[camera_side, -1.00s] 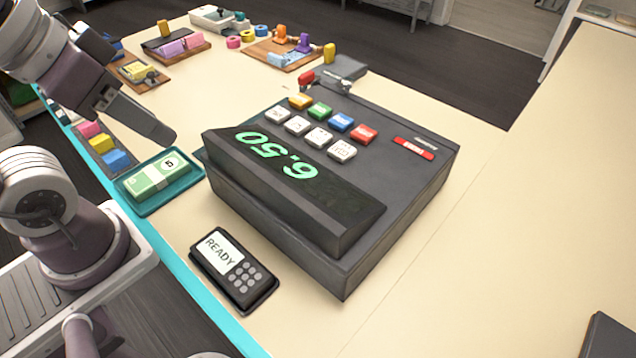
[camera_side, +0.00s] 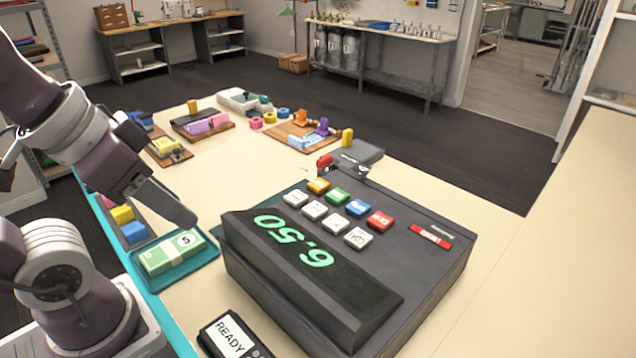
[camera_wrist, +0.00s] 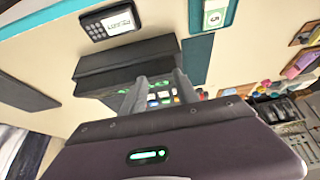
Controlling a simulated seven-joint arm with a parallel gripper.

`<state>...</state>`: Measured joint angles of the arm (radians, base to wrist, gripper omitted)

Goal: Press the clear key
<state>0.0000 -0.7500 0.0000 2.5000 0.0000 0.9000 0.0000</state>
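The dark cash register (camera_side: 440,270) stands on the counter with a green 6.50 on its display (camera_side: 300,245). Its keys include orange (camera_side: 318,186), green (camera_side: 337,196), blue (camera_side: 358,208) and red (camera_side: 380,221) ones, with a row of white keys (camera_side: 315,210) in front. The key labels are too small to read, so I cannot tell which is the clear key. My gripper (camera_side: 186,216) is left of the register, above the banknote tray, apart from the keys. In the wrist view its two fingers (camera_wrist: 160,78) are apart with nothing between them.
A teal tray (camera_side: 208,258) holds a green banknote stack (camera_side: 172,252) below my gripper. A card reader (camera_side: 232,338) reading READY sits at the front. Coloured blocks (camera_side: 128,222) and small boards (camera_side: 284,136) lie farther back. The counter right of the register is clear.

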